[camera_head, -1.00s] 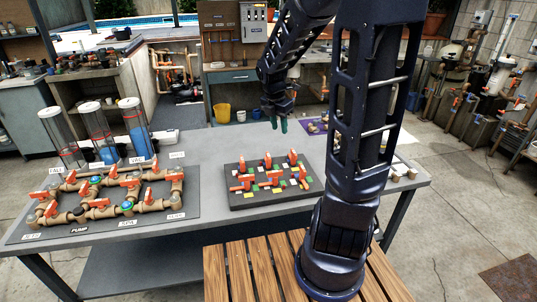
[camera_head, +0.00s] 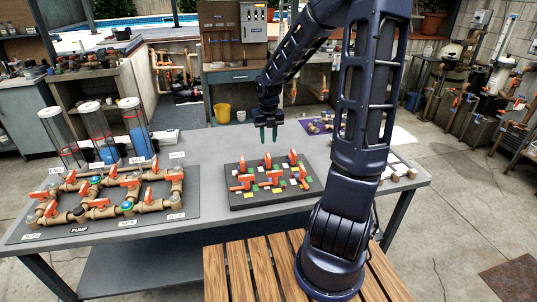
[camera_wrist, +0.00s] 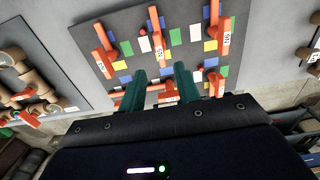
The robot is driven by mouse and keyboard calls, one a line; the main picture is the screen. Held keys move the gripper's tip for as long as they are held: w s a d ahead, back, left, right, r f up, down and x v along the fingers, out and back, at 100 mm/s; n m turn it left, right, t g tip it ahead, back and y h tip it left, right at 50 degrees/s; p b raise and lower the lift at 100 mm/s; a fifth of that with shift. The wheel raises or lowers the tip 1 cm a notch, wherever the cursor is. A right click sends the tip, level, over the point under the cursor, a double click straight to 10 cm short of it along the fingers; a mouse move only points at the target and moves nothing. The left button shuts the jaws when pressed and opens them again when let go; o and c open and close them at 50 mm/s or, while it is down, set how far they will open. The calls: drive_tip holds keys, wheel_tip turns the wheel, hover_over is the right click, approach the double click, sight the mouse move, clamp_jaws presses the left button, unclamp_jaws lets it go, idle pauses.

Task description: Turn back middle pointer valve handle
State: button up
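The dark valve board (camera_head: 232,205) lies on the grey table with two rows of orange pointer handles among coloured squares. The back middle pointer handle (camera_head: 267,161) also shows at the top of the wrist view (camera_wrist: 157,33), where it points roughly up and down the picture with a white label on it. My gripper (camera_head: 268,139) is raised above the board and touches nothing. In the wrist view its two green fingers (camera_wrist: 160,70) are apart and empty, below the back middle handle in the picture. The fingers partly hide the front row of handles.
The back left handle (camera_wrist: 104,50) and back right handle (camera_wrist: 218,33) flank the middle one closely. A pipe assembly board (camera_head: 190,200) with orange valves lies at the left of the table. Clear tubes (camera_head: 100,130) stand behind it. The table between the two boards is bare.

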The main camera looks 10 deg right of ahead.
sight(268, 155)
wheel_tip(268, 155, down, 8)
drive_tip(key=shift+f, duration=0.1)
idle(0.4)
clamp_jaws()
